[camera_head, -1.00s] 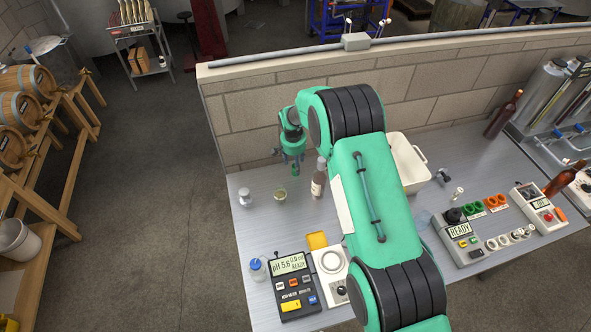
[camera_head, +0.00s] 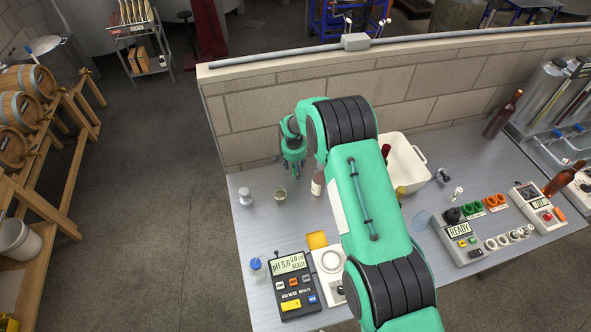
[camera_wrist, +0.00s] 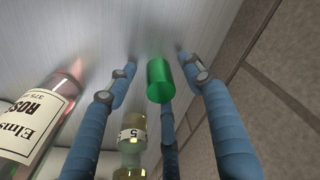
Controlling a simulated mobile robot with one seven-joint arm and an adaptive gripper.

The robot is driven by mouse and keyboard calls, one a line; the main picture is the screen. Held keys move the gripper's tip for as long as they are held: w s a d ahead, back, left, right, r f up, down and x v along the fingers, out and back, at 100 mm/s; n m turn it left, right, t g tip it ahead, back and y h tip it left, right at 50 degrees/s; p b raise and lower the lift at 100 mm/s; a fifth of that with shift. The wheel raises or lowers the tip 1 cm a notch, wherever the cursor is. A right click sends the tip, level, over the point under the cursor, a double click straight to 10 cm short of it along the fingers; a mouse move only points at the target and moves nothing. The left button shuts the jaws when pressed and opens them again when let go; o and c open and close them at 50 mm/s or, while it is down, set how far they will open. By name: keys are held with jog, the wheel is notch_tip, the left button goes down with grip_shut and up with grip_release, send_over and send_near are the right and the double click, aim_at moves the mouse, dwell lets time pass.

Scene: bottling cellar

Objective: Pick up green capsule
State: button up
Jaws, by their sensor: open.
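The green capsule (camera_wrist: 159,82) is a glossy green cylinder in the wrist view. It stands on the metal table between the spread blue fingers of my gripper (camera_wrist: 156,62). The fingers are open, and a gap shows between the capsule and the left and right ones. One finger lies close behind the capsule in the picture; I cannot tell if they touch. In the head view my gripper (camera_head: 293,168) hangs low over the back left of the table, near the wall, and hides the capsule.
A rosé bottle (camera_wrist: 35,120) and a small labelled vial (camera_wrist: 131,135) stand close on the left in the wrist view. The block wall (camera_wrist: 262,75) is close on the right. In the head view, a jar (camera_head: 280,194) and a stoppered flask (camera_head: 245,197) stand nearby.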

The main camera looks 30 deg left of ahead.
jog(key=c, duration=0.7)
jog(key=shift+r+b, duration=0.35)
jog(key=shift+r, duration=4.65)
